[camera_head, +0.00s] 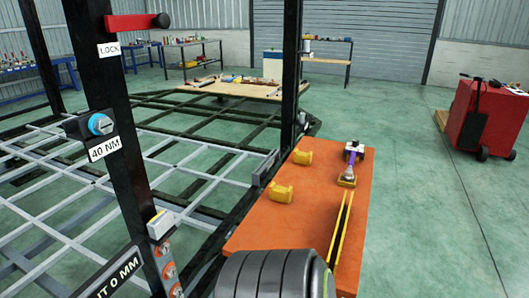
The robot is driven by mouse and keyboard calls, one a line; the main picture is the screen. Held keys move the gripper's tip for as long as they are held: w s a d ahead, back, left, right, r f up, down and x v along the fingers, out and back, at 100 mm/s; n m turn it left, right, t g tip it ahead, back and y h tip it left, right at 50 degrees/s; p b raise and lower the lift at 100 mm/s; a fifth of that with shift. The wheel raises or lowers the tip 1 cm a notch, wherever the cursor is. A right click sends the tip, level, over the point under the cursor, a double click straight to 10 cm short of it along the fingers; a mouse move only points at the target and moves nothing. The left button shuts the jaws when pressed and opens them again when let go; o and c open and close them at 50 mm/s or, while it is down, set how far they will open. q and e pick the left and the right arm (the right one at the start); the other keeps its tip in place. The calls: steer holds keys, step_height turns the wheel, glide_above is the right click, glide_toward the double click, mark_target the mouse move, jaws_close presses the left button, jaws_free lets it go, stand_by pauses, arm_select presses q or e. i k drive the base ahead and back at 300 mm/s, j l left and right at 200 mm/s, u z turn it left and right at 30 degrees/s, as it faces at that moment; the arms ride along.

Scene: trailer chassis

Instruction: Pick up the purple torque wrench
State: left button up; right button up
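The purple torque wrench (351,159) is on the orange tabletop (310,220), near its far right corner. Only a short purple length shows clearly, between a pale and dark block at its far end and a yellow holder (347,181) at its near end. It is small in view, so I cannot tell how it rests in these supports. Neither of my grippers is in view, and nothing touches the wrench.
Two yellow holders (303,157) (280,193) stand on the orange top. A dark grooved tyre-like roll (275,275) covers its near end. A black post (125,165) and grey lattice frame fill the left. A red cabinet (480,118) stands right; green floor between is clear.

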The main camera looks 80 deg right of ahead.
mark_target(348, 176)
steer(key=z, duration=3.25)
steer(key=k+j+u, duration=0.1)
steer(key=k+u, duration=0.15)
steer(key=k, duration=0.4)
steer(key=u, duration=1.8)
steer(key=l+u, duration=0.2)
steer(key=l, duration=0.45)
steer(key=k+l+u, duration=0.2)
steer(key=l, duration=0.45)
steer(key=l+u, duration=0.15)
steer(key=l, duration=0.55)
